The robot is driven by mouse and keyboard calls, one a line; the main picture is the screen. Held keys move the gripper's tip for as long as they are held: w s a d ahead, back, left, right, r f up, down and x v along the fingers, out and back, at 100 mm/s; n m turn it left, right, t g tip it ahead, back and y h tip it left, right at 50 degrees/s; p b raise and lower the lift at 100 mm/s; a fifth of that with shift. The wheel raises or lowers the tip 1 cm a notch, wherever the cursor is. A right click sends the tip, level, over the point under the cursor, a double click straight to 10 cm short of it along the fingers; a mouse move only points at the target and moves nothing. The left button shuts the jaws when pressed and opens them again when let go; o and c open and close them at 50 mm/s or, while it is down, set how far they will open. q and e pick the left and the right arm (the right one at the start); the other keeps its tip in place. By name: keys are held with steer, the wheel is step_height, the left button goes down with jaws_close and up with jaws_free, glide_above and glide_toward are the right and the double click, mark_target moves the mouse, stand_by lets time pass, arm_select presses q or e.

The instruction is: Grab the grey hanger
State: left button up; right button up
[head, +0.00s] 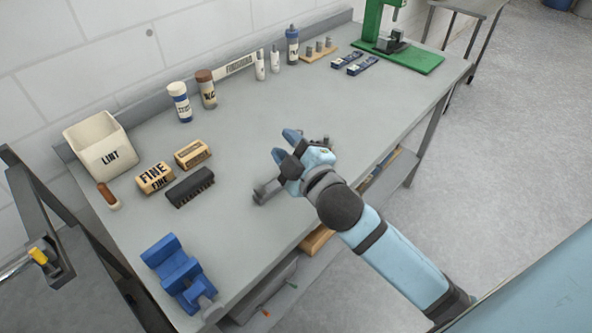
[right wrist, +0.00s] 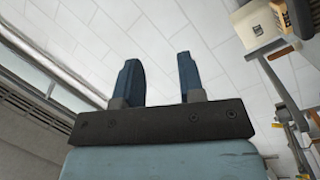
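No hanger shows clearly. A small grey bracket-like piece (head: 266,192) shows on the grey workbench (head: 245,120), just left of my right wrist. I cannot tell whether it is the grey hanger. My right gripper (head: 285,146) is over the middle of the bench, its blue fingertips pointing up and left. The fingers are apart with nothing between them, as the right wrist view (right wrist: 160,82) also shows against the white block wall. Part of the bench behind the gripper is hidden. My left gripper is not in view.
A lint bin (head: 103,147), FINE block (head: 155,178), black brush (head: 190,187) and blue vise (head: 178,272) stand on the left. Bottles (head: 207,90) line the back. A green press (head: 400,50) is at the far end. Open floor lies right.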

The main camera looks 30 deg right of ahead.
steer(key=w+a+r+n+t+y, duration=0.25)
steer(key=a+r+n+y, duration=0.35)
steer(key=r+n+y, duration=0.3)
steer(key=s+a+r+n+g+y, duration=0.1)
steer(key=a+n+g+y, duration=0.5)
steer(key=n, duration=0.5)
steer(key=a+r+n+g+y, duration=0.15)
steer(key=n+g+y, duration=0.25)
steer(key=n+g, duration=0.5)
steer(key=n+g+h, duration=0.6)
steer(key=n+h, duration=1)
steer(key=h, duration=0.4)
glide_above(296, 130)
step_height(296, 130, down, 6)
steer(key=shift+h, duration=0.3)
step_height(296, 130, down, 13)
steer(key=shift+r+p, duration=0.1)
steer(key=shift+p, duration=1.15)
steer(key=shift+w+f, duration=0.1)
steer(key=shift+f, duration=0.1)
jaws_close()
